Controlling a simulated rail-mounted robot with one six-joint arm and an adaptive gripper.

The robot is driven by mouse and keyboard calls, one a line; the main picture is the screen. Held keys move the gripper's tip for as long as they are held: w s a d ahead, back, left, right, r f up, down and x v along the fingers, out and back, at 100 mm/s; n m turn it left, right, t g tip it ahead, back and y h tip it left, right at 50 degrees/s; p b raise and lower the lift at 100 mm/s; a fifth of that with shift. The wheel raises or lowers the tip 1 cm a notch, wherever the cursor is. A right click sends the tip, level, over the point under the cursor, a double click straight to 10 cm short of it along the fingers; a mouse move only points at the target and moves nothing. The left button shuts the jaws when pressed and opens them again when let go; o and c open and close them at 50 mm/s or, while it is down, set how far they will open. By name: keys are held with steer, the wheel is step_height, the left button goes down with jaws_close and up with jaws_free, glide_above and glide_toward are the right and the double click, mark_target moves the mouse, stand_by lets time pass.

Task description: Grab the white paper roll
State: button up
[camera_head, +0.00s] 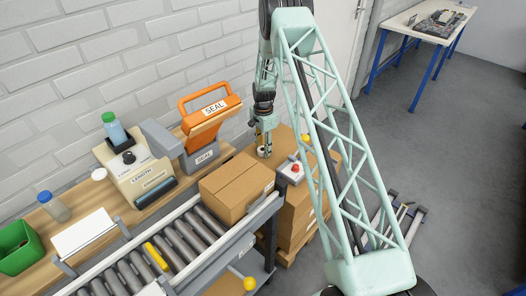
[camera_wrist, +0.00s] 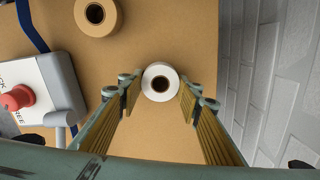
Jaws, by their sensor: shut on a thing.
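The white paper roll (camera_wrist: 160,97) is in the middle of the wrist view, seen end-on with a dark core hole. It is between the two fingers of my gripper (camera_wrist: 160,85), which is shut on it. Brown cardboard shows below the roll; I cannot tell whether the roll touches it. In the head view my gripper (camera_head: 264,150) is low over the cardboard stack behind the conveyor's end, and the roll shows only as a small pale spot there.
A tan tape roll (camera_wrist: 113,18) lies on the cardboard. A control box with a red button (camera_wrist: 18,97) stands beside it, at the conveyor's end (camera_head: 294,169). A carton (camera_head: 237,187) sits on the rollers. An orange-handled sealer (camera_head: 207,125) and the brick wall (camera_head: 110,45) are close.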

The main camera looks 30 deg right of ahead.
steer(key=shift+r, duration=0.15)
steer(key=shift+r+p, duration=0.4)
steer(key=shift+r, duration=1.05)
steer(key=shift+s+r, duration=0.1)
steer(key=shift+r, duration=0.1)
steer(key=s+a, duration=0.2)
steer(key=s, duration=0.2)
steer(key=s+a+r+p, duration=0.1)
steer(key=s+a, duration=0.1)
steer(key=s, duration=0.3)
steer(key=s+a, duration=0.3)
steer(key=s, duration=0.2)
steer(key=shift+r+p, duration=0.2)
steer(key=shift+p, duration=0.15)
steer(key=shift+a, duration=0.1)
